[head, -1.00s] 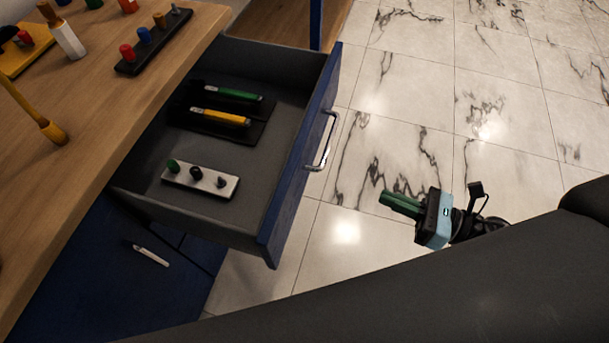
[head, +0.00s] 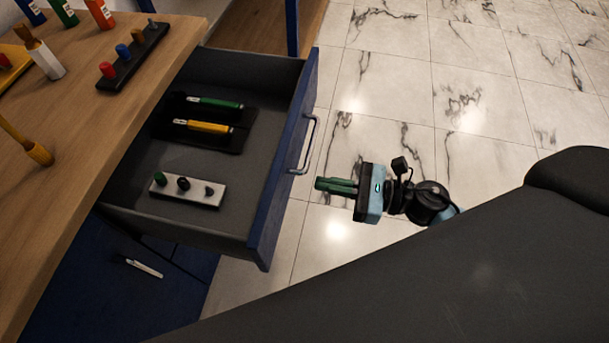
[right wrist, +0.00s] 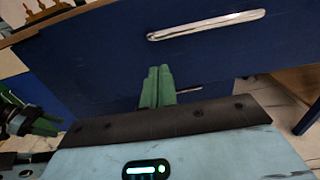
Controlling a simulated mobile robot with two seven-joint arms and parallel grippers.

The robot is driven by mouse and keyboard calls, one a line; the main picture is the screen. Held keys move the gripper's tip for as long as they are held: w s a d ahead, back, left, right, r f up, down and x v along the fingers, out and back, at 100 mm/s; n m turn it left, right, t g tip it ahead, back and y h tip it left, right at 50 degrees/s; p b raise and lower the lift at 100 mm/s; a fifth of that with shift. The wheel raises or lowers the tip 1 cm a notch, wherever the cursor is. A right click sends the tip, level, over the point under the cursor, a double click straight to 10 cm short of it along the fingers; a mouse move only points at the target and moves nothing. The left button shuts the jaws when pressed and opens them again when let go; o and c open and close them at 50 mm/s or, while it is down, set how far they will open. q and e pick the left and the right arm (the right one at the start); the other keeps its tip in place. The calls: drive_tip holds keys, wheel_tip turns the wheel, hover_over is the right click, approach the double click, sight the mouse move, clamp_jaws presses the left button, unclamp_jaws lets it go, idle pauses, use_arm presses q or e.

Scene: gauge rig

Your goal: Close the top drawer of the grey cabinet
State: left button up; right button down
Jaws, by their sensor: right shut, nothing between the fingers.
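The top drawer (head: 283,165) stands pulled out from under the wooden top, with a blue front, grey inside and a metal bar handle (head: 306,146). The handle also shows in the right wrist view (right wrist: 205,25). The cabinet front (head: 110,260) below looks blue rather than grey. My right gripper (head: 318,185) is shut and empty, its green fingers pointing at the drawer front from outside, near the handle, with a visible gap in the head view. In the right wrist view its fingers (right wrist: 158,82) face the blue front below the handle. Green fingers at the left there (right wrist: 42,125) look like my left gripper; its opening is unclear.
In the drawer lie a dark tray (head: 235,135) with green and yellow markers and a pale block (head: 205,195) with several pegs. Tools and peg racks (head: 125,70) stand on the wooden top (head: 90,130). Tiled floor (head: 400,90) lies open right of the drawer.

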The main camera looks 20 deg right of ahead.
sight(288, 177)
drive_tip(key=x, duration=0.4)
drive_tip(key=shift+r+p, duration=0.1)
drive_tip(key=shift+p, duration=0.3)
use_arm(q)
drive_tip(key=shift+s+d+r, duration=0.1)
drive_tip(key=shift+s+r, duration=0.15)
drive_tip(key=shift+r, duration=0.05)
use_arm(e)
drive_tip(key=shift+w+a, duration=0.35)
drive_tip(key=shift+a, duration=0.15)
